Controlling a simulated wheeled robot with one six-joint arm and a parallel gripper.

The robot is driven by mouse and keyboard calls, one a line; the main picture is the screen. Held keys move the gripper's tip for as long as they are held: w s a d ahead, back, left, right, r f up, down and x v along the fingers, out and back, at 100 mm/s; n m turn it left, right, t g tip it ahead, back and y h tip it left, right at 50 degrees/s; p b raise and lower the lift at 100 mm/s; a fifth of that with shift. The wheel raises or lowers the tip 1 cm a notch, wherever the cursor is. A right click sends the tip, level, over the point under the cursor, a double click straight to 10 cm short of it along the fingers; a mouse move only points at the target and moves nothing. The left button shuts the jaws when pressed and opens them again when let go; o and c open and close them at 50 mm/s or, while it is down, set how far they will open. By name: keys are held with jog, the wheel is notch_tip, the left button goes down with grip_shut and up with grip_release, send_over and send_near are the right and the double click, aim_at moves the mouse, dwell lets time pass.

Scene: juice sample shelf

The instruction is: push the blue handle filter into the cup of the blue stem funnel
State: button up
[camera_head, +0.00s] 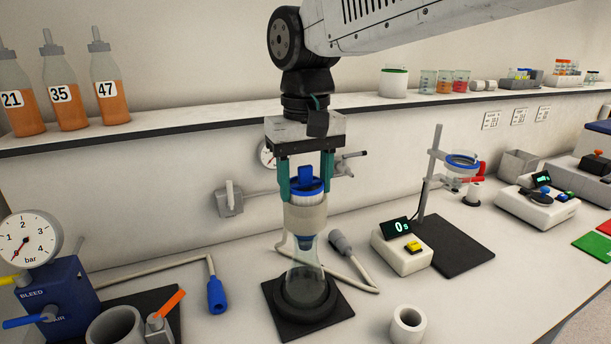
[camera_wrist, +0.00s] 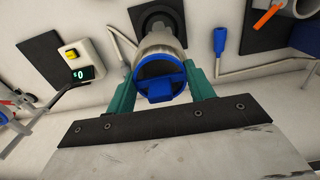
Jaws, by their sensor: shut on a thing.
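The blue handle filter has a blue grip (camera_head: 306,176), a blue rim and a pale ribbed body. It stands upright at the mouth of the beige cup (camera_head: 304,218) of the blue stem funnel, its upper part showing above the cup. How deep it sits is partly hidden. The blue stem (camera_head: 305,242) points down into a clear flask (camera_head: 305,268) on a black base. My gripper (camera_head: 305,194) points down, its teal fingers shut on the filter's sides, tips near the cup rim. In the wrist view the filter (camera_wrist: 161,84) lies between the fingers, over the cup (camera_wrist: 158,46).
A timer box (camera_head: 402,252) and a grey-handled hose (camera_head: 342,243) are right of the flask. A blue-ended hose (camera_head: 216,294) and a pressure gauge (camera_head: 27,240) are left. A bottle shelf (camera_head: 160,131) runs behind my gripper.

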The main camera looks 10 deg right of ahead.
aim_at(305, 166)
jog(key=shift+f, duration=0.1)
dwell(0.5)
jog(key=shift+r, duration=1.75)
jog(key=shift+f, duration=1.75)
dwell(0.3)
jog(key=shift+r, duration=1.75)
jog(key=o, duration=1)
jog(key=shift+o, duration=0.2)
jog(key=shift+r, duration=0.1)
